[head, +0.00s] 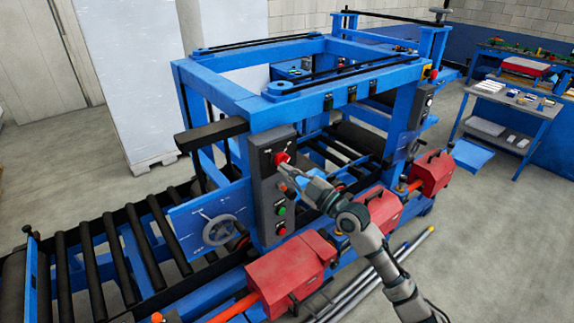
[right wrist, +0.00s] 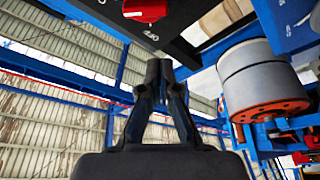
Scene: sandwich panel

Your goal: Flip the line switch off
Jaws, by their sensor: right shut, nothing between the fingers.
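The line switch (head: 281,157) is a red knob on a dark plate at the top of the grey control box, on the near side of the blue machine. In the right wrist view the red switch (right wrist: 146,9) is at the top edge, partly cut off, with light lettering on the dark plate below it. My right gripper (head: 287,169) is shut and empty, its tips just below and right of the knob in the head view. In the right wrist view the closed fingertips (right wrist: 160,69) are apart from the red part in the picture; contact cannot be told. My left gripper is not in view.
Green and red buttons (head: 281,211) sit lower on the control box (head: 262,200). A handwheel (head: 220,230) is left of it. Red housings (head: 290,272) stand along the machine's near side. A roller conveyor (head: 110,250) runs left.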

